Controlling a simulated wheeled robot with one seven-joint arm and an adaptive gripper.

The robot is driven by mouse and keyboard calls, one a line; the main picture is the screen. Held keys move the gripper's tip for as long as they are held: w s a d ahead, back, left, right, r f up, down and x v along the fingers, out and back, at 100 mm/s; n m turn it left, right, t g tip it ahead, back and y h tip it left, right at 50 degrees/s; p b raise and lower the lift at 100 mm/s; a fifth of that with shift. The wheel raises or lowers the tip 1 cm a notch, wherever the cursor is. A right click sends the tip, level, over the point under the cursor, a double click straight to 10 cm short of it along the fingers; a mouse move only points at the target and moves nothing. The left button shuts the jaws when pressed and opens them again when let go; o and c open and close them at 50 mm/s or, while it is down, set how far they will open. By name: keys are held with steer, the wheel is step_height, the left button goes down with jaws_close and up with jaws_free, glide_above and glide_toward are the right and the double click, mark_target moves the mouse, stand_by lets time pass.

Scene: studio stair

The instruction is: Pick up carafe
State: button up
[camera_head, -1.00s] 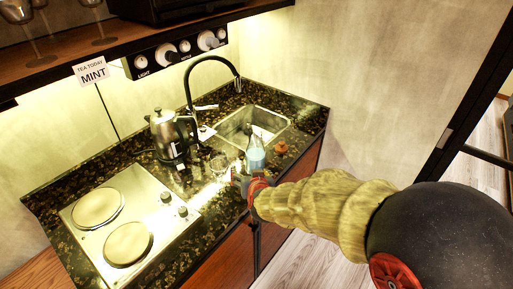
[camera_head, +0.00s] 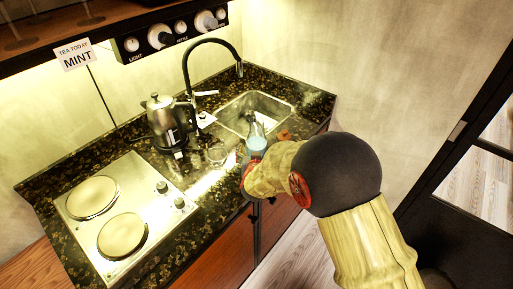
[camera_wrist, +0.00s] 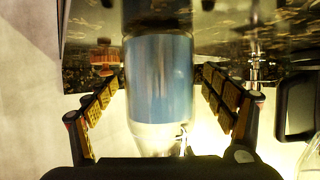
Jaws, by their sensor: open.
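The carafe is a clear bottle-like vessel with pale blue contents; in the head view the carafe (camera_head: 257,138) stands on the dark counter in front of the sink. My arm hides its lower part there. In the wrist view the carafe (camera_wrist: 160,75) fills the middle. My gripper (camera_wrist: 161,82) is open, with one ribbed finger pad on each side of the carafe. The pads come close to its sides; I cannot tell whether they touch. In the head view my gripper is mostly hidden behind my arm.
A steel kettle (camera_head: 160,122) and a small glass (camera_head: 217,154) stand left of the carafe. A small orange-brown object (camera_head: 284,135) is close on its right. The sink (camera_head: 258,107) and black tap (camera_head: 187,65) are behind. A two-plate hob (camera_head: 125,205) is at left.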

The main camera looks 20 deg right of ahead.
steer(key=shift+w+d, duration=0.1)
steer(key=shift+w, duration=0.15)
steer(key=shift+c, duration=0.8)
steer(key=c, duration=1.9)
steer(key=shift+r, duration=0.1)
steer(key=shift+c, duration=0.3)
steer(key=shift+r, duration=0.1)
